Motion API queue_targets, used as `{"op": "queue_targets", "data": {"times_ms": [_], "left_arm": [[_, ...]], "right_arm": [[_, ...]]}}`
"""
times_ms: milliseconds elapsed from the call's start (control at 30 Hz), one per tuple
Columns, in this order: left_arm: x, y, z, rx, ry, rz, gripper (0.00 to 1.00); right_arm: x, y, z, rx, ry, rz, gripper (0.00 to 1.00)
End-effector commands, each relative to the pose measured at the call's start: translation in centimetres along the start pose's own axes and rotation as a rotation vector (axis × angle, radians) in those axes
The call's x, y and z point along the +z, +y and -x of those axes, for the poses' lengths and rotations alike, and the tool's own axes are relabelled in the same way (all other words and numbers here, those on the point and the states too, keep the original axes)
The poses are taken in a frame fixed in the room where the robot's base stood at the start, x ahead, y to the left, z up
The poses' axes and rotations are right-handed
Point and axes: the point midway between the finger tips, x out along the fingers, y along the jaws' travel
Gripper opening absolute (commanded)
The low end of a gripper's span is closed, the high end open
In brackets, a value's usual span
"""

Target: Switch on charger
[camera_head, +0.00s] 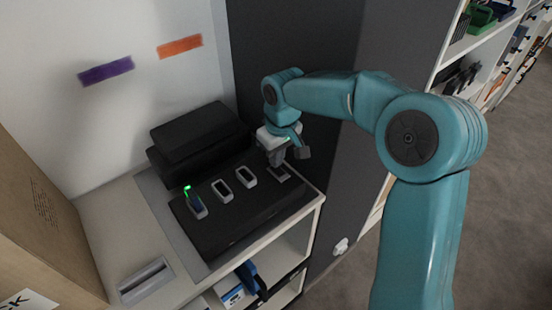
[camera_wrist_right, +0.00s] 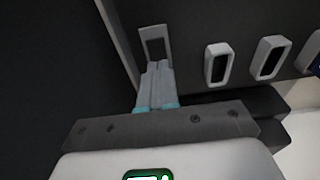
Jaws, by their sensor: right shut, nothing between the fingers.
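The charger (camera_head: 235,218) is a wide black unit on the shelf top, with a row of light-rimmed slots. Its leftmost slot holds a blue item (camera_head: 197,205) with a green light on top; the two slots beside it look empty. At the right end is a flat grey rectangular switch plate (camera_head: 279,175), which also shows in the right wrist view (camera_wrist_right: 155,31). My right gripper (camera_head: 277,161) is shut and empty, pointing down at this end. In the wrist view its fingertips (camera_wrist_right: 157,63) are at the plate's lower edge; I cannot tell whether they touch. My left gripper is out of view.
A black stepped box (camera_head: 198,132) stands behind the charger against the white wall. A cardboard carton (camera_head: 45,235) is at the left, and a grey slotted piece (camera_head: 147,281) lies at the front left. A dark panel (camera_head: 345,150) rises close on the right.

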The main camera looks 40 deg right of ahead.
Motion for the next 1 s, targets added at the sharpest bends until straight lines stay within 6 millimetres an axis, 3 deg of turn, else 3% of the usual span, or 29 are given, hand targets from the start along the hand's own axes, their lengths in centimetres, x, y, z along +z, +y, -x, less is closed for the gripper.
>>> {"op": "queue_targets", "data": {"times_ms": [133,600,1000], "left_arm": [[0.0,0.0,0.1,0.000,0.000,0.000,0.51],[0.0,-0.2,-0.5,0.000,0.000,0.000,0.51],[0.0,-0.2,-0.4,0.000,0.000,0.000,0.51]], "right_arm": [[0.0,0.0,-1.1,0.000,-0.001,-0.001,0.00],[0.0,0.0,-2.1,-0.001,-0.002,-0.001,0.00],[0.5,-0.1,-2.1,-0.003,-0.012,0.000,0.00]]}}
